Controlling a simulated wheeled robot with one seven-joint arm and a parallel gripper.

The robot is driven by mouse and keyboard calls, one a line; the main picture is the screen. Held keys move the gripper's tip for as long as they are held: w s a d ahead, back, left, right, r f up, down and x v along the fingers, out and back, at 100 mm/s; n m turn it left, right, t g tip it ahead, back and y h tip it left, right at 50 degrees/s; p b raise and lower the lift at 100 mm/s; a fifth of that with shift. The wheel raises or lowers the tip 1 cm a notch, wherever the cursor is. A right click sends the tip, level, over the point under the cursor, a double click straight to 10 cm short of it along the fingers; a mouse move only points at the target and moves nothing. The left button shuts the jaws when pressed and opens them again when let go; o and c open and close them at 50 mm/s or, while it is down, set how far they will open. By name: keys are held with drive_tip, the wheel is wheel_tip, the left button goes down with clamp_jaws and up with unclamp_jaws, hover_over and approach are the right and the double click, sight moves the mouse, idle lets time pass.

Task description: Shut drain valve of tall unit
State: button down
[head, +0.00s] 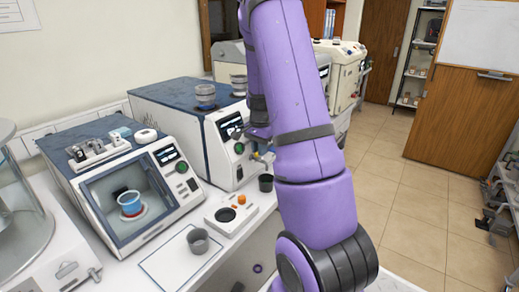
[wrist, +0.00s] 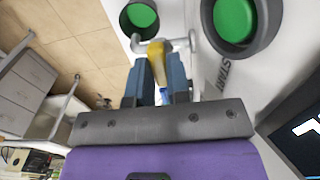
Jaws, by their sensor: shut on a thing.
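The tall unit (head: 178,95), white with a dark blue top, stands at the back of the bench. A yellow drain valve handle (head: 257,155) sticks out from its front, beside a green button (head: 239,148). In the wrist view, the yellow handle (wrist: 157,53) sits between the fingers of my gripper (wrist: 159,76), in front of a pipe on the white panel. The gripper is shut on the handle. Two green round parts (wrist: 235,19) show beside and behind it. In the head view, my purple arm hides most of the gripper.
A black cup (head: 266,183) stands below the valve. A shorter unit with a window (head: 82,180) stands left. The tiled floor (head: 400,185) at right is clear.

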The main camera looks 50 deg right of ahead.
drive_tip(key=c, duration=1.1)
unclamp_jaws()
wheel_tip(320, 180, up, 11)
drive_tip(key=shift+f, duration=0.1)
drive_tip(key=s+a+r+n+t, duration=0.1)
drive_tip(key=s+a+r+n, duration=0.25)
drive_tip(key=a+r, duration=0.4)
drive_tip(key=s+a+r+n+t, duration=0.2)
drive_tip(key=a+r+n, duration=0.2)
drive_tip(key=a, duration=0.6)
drive_tip(key=s+a+r+n, duration=0.1)
drive_tip(key=s+a+n, duration=0.2)
drive_tip(key=s+a, duration=0.1)
drive_tip(key=s+a+n+t, duration=0.1)
drive_tip(key=s+a+n, duration=0.2)
drive_tip(key=s+a, duration=0.2)
drive_tip(key=s+a+r+n+t, duration=0.1)
drive_tip(key=s+a+n, duration=0.2)
drive_tip(key=s+a, duration=0.1)
drive_tip(key=shift+s+a+r+n, duration=0.25)
drive_tip(key=shift+s+r+n, duration=0.1)
drive_tip(key=shift+s, duration=0.2)
